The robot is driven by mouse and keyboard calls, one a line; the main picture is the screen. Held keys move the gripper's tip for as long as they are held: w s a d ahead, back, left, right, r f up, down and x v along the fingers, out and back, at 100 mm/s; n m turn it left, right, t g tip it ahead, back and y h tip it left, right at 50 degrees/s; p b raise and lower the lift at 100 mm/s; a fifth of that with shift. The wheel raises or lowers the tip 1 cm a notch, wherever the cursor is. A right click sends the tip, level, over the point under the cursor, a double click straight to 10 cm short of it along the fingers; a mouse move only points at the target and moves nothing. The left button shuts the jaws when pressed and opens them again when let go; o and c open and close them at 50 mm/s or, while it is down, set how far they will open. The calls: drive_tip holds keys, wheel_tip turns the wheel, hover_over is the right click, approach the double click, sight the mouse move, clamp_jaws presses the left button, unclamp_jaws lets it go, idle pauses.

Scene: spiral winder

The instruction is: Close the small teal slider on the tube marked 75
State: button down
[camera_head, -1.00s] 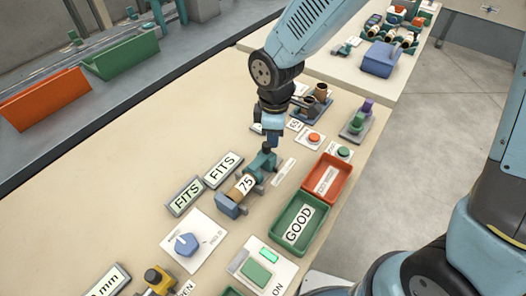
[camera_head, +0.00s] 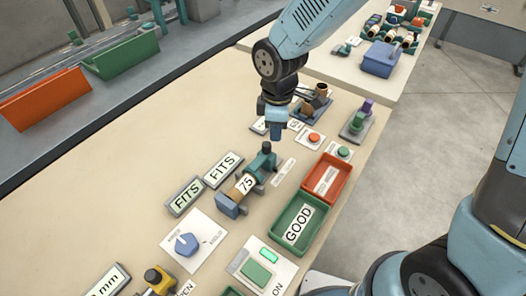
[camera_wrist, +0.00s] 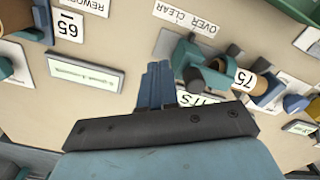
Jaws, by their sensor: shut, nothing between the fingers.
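The tube marked 75 (camera_head: 244,184) lies in a holder near the middle of the table, with a blue block (camera_head: 228,206) at its near end. The teal slider (camera_head: 262,162) is at its far end, with a dark knob on top. In the wrist view, the tube's label (camera_wrist: 243,78) and the teal part (camera_wrist: 205,76) are right of my fingers. My gripper (camera_head: 275,139) is above and just beyond the teal slider, apart from it. Its blue fingers (camera_wrist: 158,82) are together and empty. I cannot tell whether a gap remains between slider and tube.
A green GOOD tray (camera_head: 275,240) and a red tray (camera_head: 345,172) stand to the right. A dial panel (camera_head: 188,241) is in front. Another tube holder (camera_head: 312,106) stands behind my gripper.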

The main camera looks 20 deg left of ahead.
drive_tip(key=shift+r, duration=2.85)
drive_tip(key=w+d+r+m+t, duration=0.1)
drive_tip(key=w+d+r+m, duration=0.2)
drive_tip(key=d+r+m, duration=0.5)
drive_tip(key=w+d+r+m+t, duration=0.2)
drive_tip(key=d+r, duration=0.2)
drive_tip(key=d, duration=0.7)
drive_tip(key=s+d+r+m+t, duration=0.1)
drive_tip(key=s+d+r+m, duration=0.1)
drive_tip(key=d, duration=0.4)
drive_tip(key=s+d+r+m, duration=0.2)
drive_tip(key=s+d+m, duration=0.1)
drive_tip(key=d+m, duration=0.2)
drive_tip(key=s+d+r+m+t, duration=0.1)
drive_tip(key=s+d+r+m, duration=0.2)
drive_tip(key=d, duration=0.3)
drive_tip(key=shift+d+m+t, duration=0.3)
drive_tip(key=shift+d+m, duration=0.1)
drive_tip(key=shift+s, duration=0.15)
